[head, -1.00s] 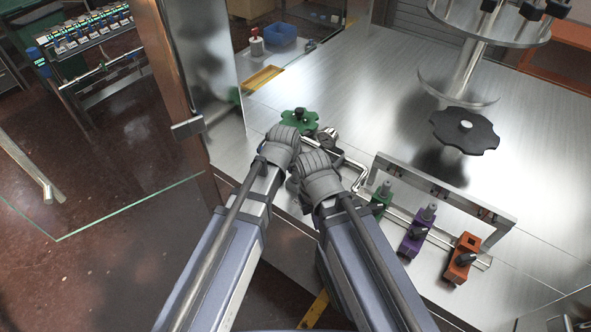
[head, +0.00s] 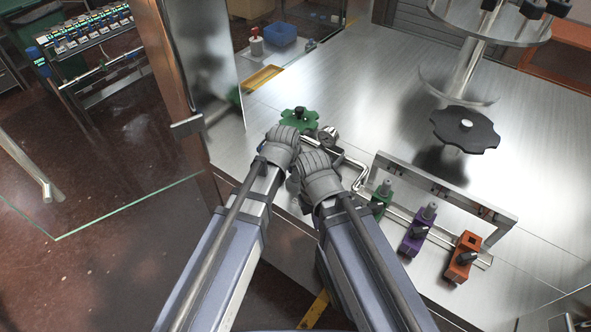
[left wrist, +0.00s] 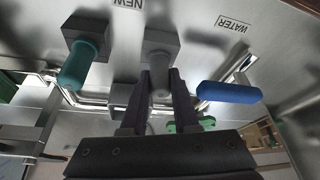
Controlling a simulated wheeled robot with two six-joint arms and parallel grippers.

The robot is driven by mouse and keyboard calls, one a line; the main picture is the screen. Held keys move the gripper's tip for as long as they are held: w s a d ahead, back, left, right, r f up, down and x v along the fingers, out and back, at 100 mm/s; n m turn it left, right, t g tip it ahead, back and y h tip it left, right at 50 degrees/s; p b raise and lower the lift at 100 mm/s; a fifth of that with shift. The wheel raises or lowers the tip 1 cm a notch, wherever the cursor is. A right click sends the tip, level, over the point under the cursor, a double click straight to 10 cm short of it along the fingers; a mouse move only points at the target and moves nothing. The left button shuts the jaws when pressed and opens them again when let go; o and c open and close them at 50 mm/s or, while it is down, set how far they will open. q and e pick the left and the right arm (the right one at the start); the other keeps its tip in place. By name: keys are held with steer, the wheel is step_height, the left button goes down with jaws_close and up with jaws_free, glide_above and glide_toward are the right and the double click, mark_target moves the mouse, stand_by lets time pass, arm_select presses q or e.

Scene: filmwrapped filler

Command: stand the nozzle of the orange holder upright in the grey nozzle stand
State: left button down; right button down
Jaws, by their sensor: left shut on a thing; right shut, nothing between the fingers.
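The orange holder (head: 462,258) stands at the right in the head view, with an open socket on top and a black knob on its side. No nozzle shows in it. In the left wrist view my left gripper (left wrist: 163,82) is shut on a grey round piece, apparently the nozzle (left wrist: 158,66). A grey square block (left wrist: 152,36) shows right behind it; I cannot tell whether they touch, or whether the block is the stand. In the head view my left gripper (head: 283,143) and right gripper (head: 316,170) are close together, fingertips hidden. The right is shut and empty.
Purple (head: 417,235) and green (head: 381,200) holders with grey nozzles stand beside a metal rail (head: 440,185). A green knob (head: 299,120) and bent pipe (head: 350,180) lie close to my grippers. The left wrist view shows teal (left wrist: 82,66) and blue (left wrist: 229,92) handles.

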arm_select(q)
steer(key=shift+f, duration=0.1)
steer(key=c, duration=0.6)
jaws_free()
steer(key=p+v, duration=0.7)
steer(key=v, duration=0.1)
steer(key=shift+w+f, duration=0.1)
